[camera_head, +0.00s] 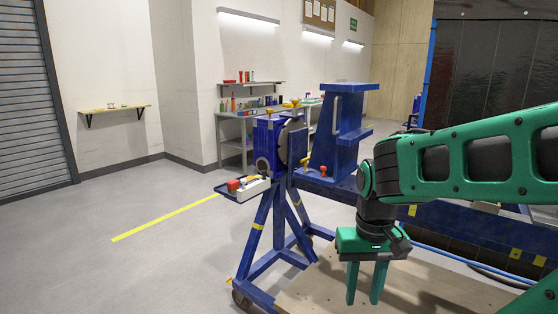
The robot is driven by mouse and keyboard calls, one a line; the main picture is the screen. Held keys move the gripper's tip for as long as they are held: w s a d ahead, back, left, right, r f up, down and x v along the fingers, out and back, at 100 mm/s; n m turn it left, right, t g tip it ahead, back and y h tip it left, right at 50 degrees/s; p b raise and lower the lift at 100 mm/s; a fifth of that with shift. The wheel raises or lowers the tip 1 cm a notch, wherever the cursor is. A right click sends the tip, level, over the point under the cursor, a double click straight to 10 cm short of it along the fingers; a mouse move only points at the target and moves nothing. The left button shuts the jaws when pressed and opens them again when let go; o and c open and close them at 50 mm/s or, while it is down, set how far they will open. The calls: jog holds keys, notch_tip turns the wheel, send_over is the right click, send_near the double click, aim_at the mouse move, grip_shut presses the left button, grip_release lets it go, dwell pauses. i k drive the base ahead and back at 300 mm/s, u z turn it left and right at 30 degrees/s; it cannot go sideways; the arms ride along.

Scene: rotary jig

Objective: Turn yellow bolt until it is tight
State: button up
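A blue rotary jig stands in the middle of the head view, with a motor-like box (266,142), a round disc and a tall blue bracket (338,128) with a pale handle. A small yellow-orange bolt-like part (306,160) is at the bracket's left foot, and a red one (323,169) is beside it. Another yellow part (270,111) sits on top of the box. I cannot tell which is the yellow bolt or how tight any is. My green gripper (364,299) points down, right of and nearer than these parts. Its fingers are apart, with nothing visible between them.
A blue side tray (222,190) with small items juts from the jig's left. The jig's frame has blue legs (258,232) on casters. A wooden platform (320,292) lies below my gripper. A workbench and shelf stand behind. Floor at left is clear.

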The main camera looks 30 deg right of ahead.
aim_at(306, 159)
jog(key=z, duration=0.2)
jog(key=i, duration=1.25)
jog(key=z, duration=0.4)
